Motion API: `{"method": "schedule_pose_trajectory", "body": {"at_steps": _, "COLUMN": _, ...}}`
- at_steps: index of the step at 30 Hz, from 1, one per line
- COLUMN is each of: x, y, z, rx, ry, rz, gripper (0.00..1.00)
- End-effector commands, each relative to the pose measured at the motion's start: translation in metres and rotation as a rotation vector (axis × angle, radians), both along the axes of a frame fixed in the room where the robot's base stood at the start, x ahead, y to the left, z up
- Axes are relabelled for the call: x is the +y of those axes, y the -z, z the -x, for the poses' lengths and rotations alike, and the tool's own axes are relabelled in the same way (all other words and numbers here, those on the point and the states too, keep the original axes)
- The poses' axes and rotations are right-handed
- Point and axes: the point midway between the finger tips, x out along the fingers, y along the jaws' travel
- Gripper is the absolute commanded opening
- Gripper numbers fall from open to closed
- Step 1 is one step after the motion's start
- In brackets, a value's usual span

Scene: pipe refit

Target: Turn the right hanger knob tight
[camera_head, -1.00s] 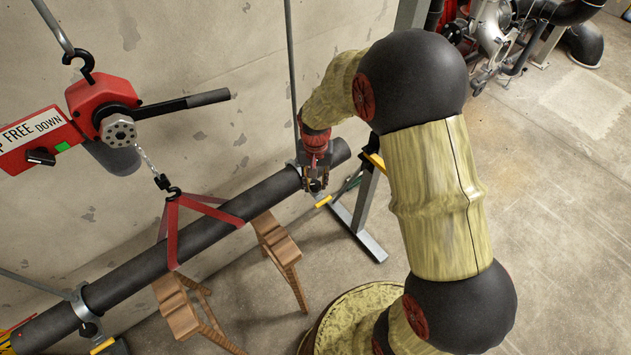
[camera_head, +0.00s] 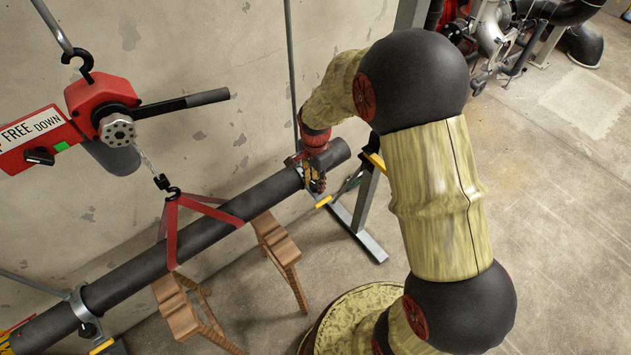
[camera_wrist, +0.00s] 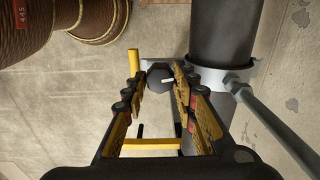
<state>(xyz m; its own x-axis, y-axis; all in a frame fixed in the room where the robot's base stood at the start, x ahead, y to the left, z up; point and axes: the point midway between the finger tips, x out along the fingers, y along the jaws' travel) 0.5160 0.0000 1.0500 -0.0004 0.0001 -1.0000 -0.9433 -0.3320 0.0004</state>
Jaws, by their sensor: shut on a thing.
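The right hanger knob (camera_wrist: 158,78) is dark with a white mark on its face. In the wrist view it sits between the fingertips of my gripper (camera_wrist: 160,90), which is shut on it. In the head view my gripper (camera_head: 317,184) is at the right hanger, and its fingers hide the knob. The right hanger clamp (camera_wrist: 205,76) is grey and goes around the dark pipe (camera_wrist: 222,35). A grey rod runs from the clamp. The pipe (camera_head: 205,232) slopes up to the right along the wall in the head view.
A red lever hoist (camera_head: 100,105) hangs at the left, with a red sling (camera_head: 171,230) around the pipe. Wooden trestles (camera_head: 278,240) stand below the pipe. A left hanger clamp (camera_head: 80,305) holds its lower left part. A grey steel stand (camera_head: 366,205) with yellow parts is right of my gripper.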

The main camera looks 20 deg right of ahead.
Motion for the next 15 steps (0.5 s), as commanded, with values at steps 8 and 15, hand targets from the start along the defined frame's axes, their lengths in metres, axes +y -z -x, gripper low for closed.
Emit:
{"method": "schedule_pose_trajectory", "body": {"at_steps": 8, "x": 0.0001, "y": -0.0007, "z": -0.0011, "rx": -0.003, "ry": 0.085, "rz": 0.0, "gripper": 0.03}}
{"method": "schedule_pose_trajectory", "body": {"at_steps": 15, "x": 0.0001, "y": -0.0008, "z": -0.0011, "rx": -0.003, "ry": 0.102, "rz": 0.0, "gripper": 0.03}}
